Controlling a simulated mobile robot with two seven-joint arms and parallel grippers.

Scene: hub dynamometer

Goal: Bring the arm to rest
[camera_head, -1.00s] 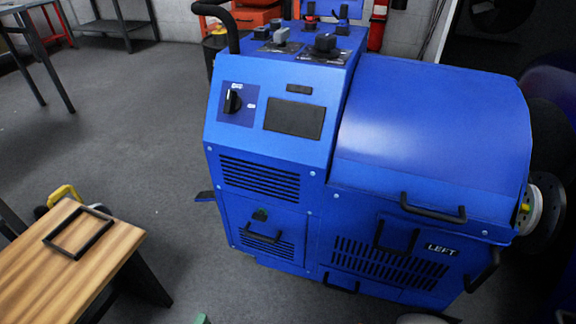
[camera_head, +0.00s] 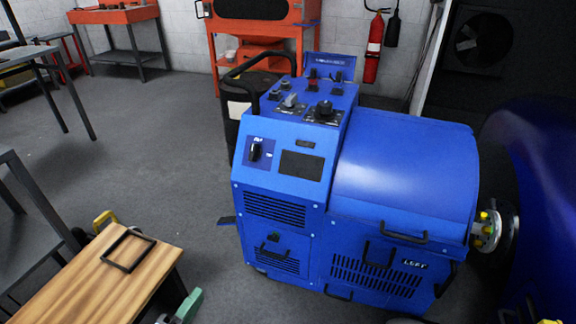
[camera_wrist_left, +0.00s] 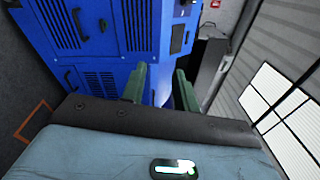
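My left gripper (camera_head: 185,306) shows as green fingers at the bottom edge of the head view, between the wooden table and the blue dynamometer unit (camera_head: 404,174). In the left wrist view its two green fingers (camera_wrist_left: 161,88) stand apart with nothing between them, so it is open and empty. The blue unit (camera_wrist_left: 120,35) rises beyond the fingers there. Most of my left arm is outside the head view. My right gripper does not show in either view.
A wooden-topped table (camera_head: 112,283) with a black square frame (camera_head: 129,250) stands at lower left. A blue curved body (camera_head: 552,190) fills the right edge. A dark bin (camera_head: 240,105) stands behind the unit. Grey floor (camera_head: 165,150) is clear left of the unit.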

